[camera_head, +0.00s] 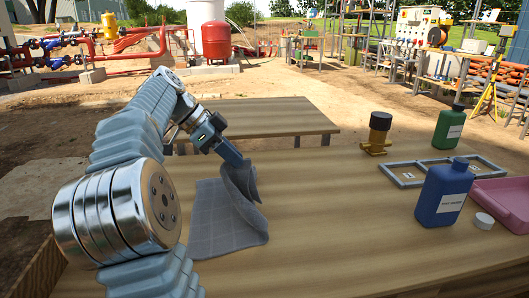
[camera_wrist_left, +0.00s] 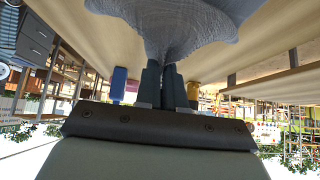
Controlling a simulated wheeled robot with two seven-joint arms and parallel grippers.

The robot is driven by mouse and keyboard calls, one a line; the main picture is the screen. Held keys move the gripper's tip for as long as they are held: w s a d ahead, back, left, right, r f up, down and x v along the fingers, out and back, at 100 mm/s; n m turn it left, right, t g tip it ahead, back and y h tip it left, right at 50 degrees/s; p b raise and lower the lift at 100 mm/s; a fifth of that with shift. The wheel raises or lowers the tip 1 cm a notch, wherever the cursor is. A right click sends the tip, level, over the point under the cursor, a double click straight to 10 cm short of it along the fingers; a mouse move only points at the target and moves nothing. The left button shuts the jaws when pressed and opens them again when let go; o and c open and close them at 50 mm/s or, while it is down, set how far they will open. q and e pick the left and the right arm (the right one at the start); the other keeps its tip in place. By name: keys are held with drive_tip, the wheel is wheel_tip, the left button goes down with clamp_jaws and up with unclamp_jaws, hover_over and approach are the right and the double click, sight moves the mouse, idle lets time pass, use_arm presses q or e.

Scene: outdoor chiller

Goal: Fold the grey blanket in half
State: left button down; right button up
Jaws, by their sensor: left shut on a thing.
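The grey blanket (camera_head: 220,222) lies on the wooden table (camera_head: 330,215) left of the middle, with its far part lifted and curling up. My left gripper (camera_head: 236,161) is shut on the lifted edge of the blanket, above the table. In the left wrist view, the two fingers (camera_wrist_left: 165,82) are close together and the blanket (camera_wrist_left: 175,30) spreads out from their tips. The part of the edge between the fingers is hidden. My right gripper is in neither view.
A blue bottle (camera_head: 443,194), a white cap (camera_head: 483,221), a pink tray (camera_head: 505,197), a grey frame (camera_head: 405,180), a green bottle (camera_head: 448,130) and a brass fitting (camera_head: 377,136) stand on the table's right side. The table is clear between them and the blanket. A second table (camera_head: 265,116) stands behind.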

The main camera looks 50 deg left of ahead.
use_arm(q)
drive_tip(key=s+a+f+b, duration=0.1)
drive_tip(key=s+f+b, duration=0.1)
drive_tip(key=s+f, duration=0.1)
drive_tip(key=s+a+f+b, duration=0.1)
drive_tip(key=s+a+f, duration=0.1)
drive_tip(key=s+f, duration=0.1)
drive_tip(key=s+a+f+b, duration=0.1)
drive_tip(key=s+f+b, duration=0.1)
drive_tip(key=f, duration=0.2)
drive_tip(key=shift+s+a+f+b, duration=0.25)
drive_tip(key=shift+s+a+b, duration=0.05)
drive_tip(key=shift+s, duration=0.1)
drive_tip(key=shift+s+a+f, duration=0.15)
drive_tip(key=shift+s+f, duration=0.15)
drive_tip(key=shift+c, duration=1.4)
unclamp_jaws()
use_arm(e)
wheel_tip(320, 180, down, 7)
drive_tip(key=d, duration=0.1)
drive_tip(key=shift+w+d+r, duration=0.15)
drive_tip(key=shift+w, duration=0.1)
